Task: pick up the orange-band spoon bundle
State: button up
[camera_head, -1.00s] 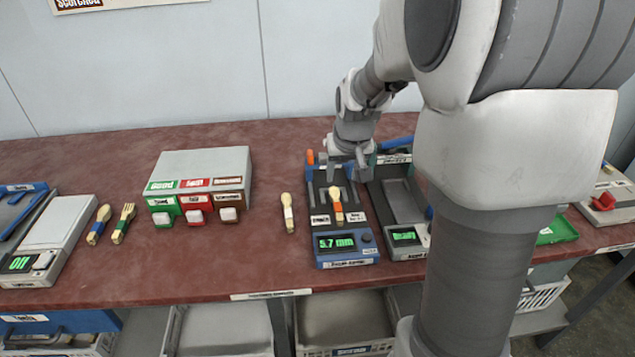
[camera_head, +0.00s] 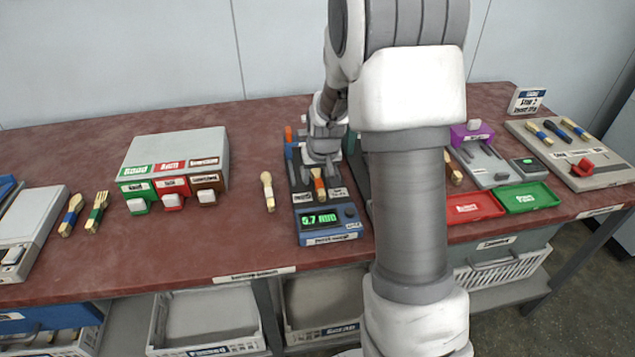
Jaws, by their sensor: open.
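The orange-band spoon bundle (camera_head: 319,185) lies lengthwise on the blue-and-grey gauge (camera_head: 322,227), whose green display is lit. Its orange band shows, while its far end is hidden behind my gripper. My gripper (camera_head: 318,172) is open and points down at the far part of the bundle. I cannot tell whether its fingers are around the bundle or still above it.
Another pale spoon bundle (camera_head: 268,191) lies on the table left of the gauge. A grey box with green, red and brown fronts (camera_head: 172,165) stands farther left. Red (camera_head: 474,207) and green (camera_head: 527,197) trays lie to the right. My arm hides the area just right of the gauge.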

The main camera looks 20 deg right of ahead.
aim_at(316, 172)
grip_shut()
jog(key=shift+r, duration=0.15)
dwell(0.4)
jog(key=shift+r, duration=0.6)
notch_tip(316, 172, up, 3)
jog(key=shift+f+p, duration=0.1)
jog(key=shift+p, duration=0.5)
jog(key=s+d+r+p, duration=0.1)
jog(key=s+d+r, duration=0.5)
jog(key=s, duration=0.3)
jog(key=shift+s+r, duration=0.35)
jog(key=shift+r, duration=0.05)
